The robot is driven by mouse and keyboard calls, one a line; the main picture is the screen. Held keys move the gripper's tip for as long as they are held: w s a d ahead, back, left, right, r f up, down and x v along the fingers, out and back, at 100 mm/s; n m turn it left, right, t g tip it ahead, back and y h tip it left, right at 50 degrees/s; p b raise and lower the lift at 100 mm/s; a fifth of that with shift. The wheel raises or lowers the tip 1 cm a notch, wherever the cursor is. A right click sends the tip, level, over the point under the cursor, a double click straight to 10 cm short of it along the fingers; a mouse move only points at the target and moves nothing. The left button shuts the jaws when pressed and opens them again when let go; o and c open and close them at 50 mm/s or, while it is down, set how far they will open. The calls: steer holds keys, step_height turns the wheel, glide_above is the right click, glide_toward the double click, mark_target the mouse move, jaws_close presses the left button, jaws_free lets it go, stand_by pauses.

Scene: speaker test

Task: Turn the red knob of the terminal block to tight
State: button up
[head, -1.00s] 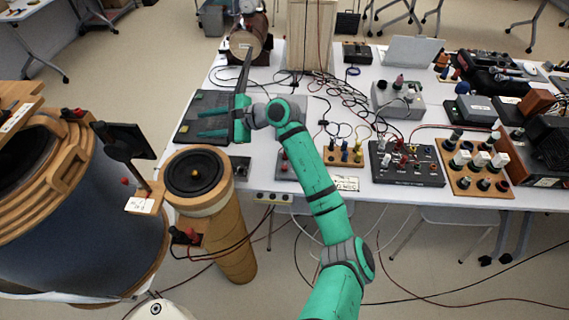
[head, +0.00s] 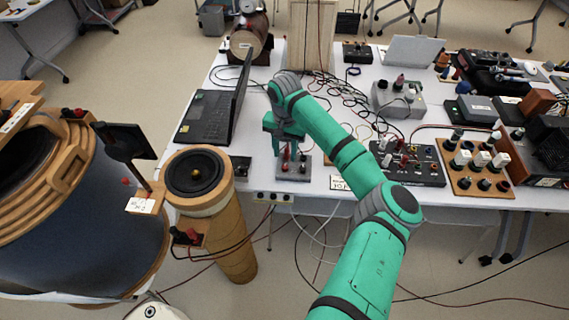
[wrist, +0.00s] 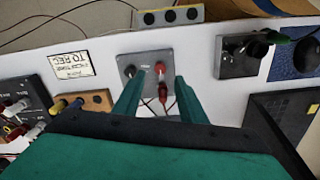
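The terminal block is a small grey box (head: 293,174) near the front edge of the white table, below my gripper (head: 287,148). In the wrist view the block (wrist: 147,62) has a black knob (wrist: 130,71) on the left and a red knob (wrist: 160,69) on the right. A red plug with a lead (wrist: 163,90) hangs at the red knob. My gripper (wrist: 161,80) is open, its two green fingers to either side of the red knob. I cannot tell whether a finger touches it. The knob's tightness cannot be seen.
A grey socket strip (head: 273,197) is at the table edge. A black panel with several terminals (head: 408,166) lies to the right. Loose cables spread behind.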

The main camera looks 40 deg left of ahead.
mark_target(285, 167)
step_height(285, 167, down, 7)
steer(key=shift+r, duration=0.1)
steer(key=shift+c, duration=0.4)
jaws_close()
